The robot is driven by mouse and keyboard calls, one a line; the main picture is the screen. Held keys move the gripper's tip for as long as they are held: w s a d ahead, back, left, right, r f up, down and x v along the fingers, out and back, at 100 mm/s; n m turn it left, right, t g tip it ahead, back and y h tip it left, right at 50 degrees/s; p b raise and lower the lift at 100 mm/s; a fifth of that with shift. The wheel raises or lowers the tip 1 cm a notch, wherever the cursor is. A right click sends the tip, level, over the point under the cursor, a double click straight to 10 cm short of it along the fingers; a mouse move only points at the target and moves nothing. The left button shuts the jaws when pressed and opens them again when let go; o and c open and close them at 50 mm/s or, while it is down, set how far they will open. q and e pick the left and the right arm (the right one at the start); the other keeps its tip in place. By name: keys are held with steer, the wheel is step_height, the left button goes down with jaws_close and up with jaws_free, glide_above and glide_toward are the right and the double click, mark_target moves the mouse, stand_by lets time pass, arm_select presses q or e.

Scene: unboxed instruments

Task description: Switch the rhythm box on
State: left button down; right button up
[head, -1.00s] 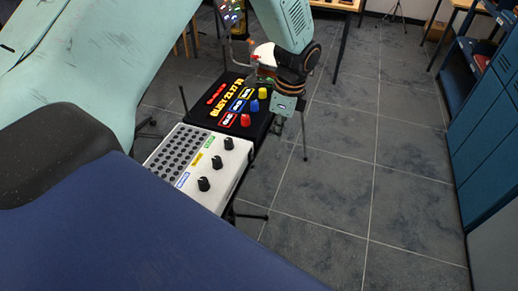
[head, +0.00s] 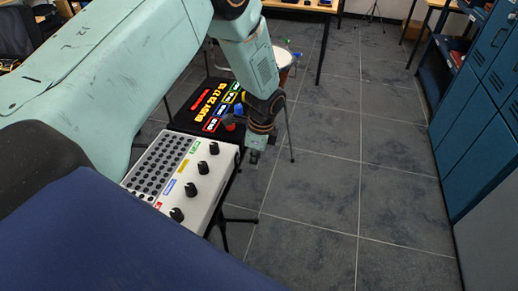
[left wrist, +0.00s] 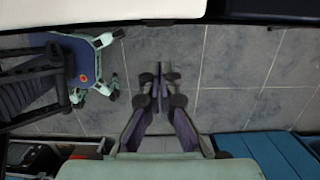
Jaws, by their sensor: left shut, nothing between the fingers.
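A white box (head: 157,165) with a dark-holed grille, coloured labels and several black knobs stands below centre in the head view. Just behind it is a black box (head: 190,112) with lit red and yellow lettering, coloured frames and knobs. I cannot tell which one is the rhythm box. My left gripper (head: 254,157) points down just right of the two boxes, apart from the white box's knobs. In the left wrist view the left gripper (left wrist: 161,88) is shut and empty over floor, with the white box's edge (left wrist: 100,14) along the top. My forearm hides part of the black box.
The boxes are on thin dark stands (head: 224,232). A drum (head: 284,62) is behind my left arm. Blue lockers (head: 480,140) stand on the right, and a table (head: 300,6) is at the back. The tiled floor (head: 335,165) between is clear.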

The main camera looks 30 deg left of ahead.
mark_target(238, 159)
arm_select(q)
steer(key=a, duration=0.3)
steer(key=shift+s, duration=0.35)
steer(key=shift+a+f+p, duration=0.15)
steer(key=shift+a+p, duration=0.2)
steer(key=shift+p, duration=0.05)
steer(key=shift+r+p, duration=0.7)
steer(key=shift+r, duration=0.15)
